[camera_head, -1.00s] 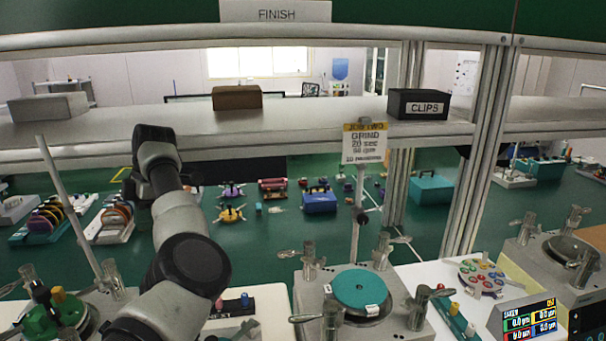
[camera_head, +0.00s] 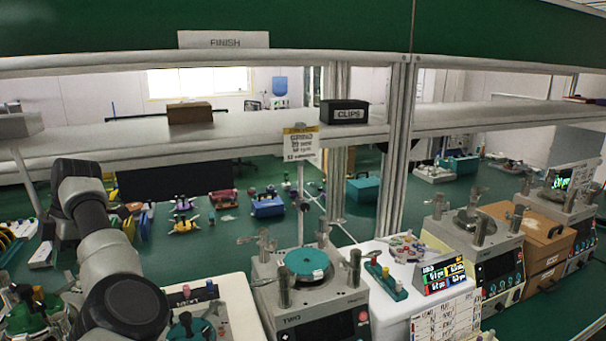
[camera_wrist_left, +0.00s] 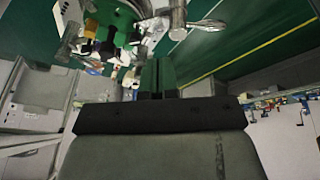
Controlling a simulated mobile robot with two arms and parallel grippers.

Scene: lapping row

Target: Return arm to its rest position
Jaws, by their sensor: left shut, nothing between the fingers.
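My left arm (camera_head: 101,245) comes up from the bottom left of the head view and bends at a raised elbow near the shelf. Its gripper cannot be made out clearly there. In the left wrist view my left gripper (camera_wrist_left: 158,76) has its two narrow fingers together, with nothing between them. Beyond the fingertips is a machine with a green round plate (camera_wrist_left: 122,12) and metal posts. My right gripper is in neither view.
A lapping machine with a teal disc (camera_head: 307,262) stands at the centre front. A bench shelf crosses above, holding a brown box (camera_head: 190,113) and a black CLIPS box (camera_head: 345,112). An upright post (camera_head: 398,150) stands right of centre. More machines (camera_head: 470,245) line the right.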

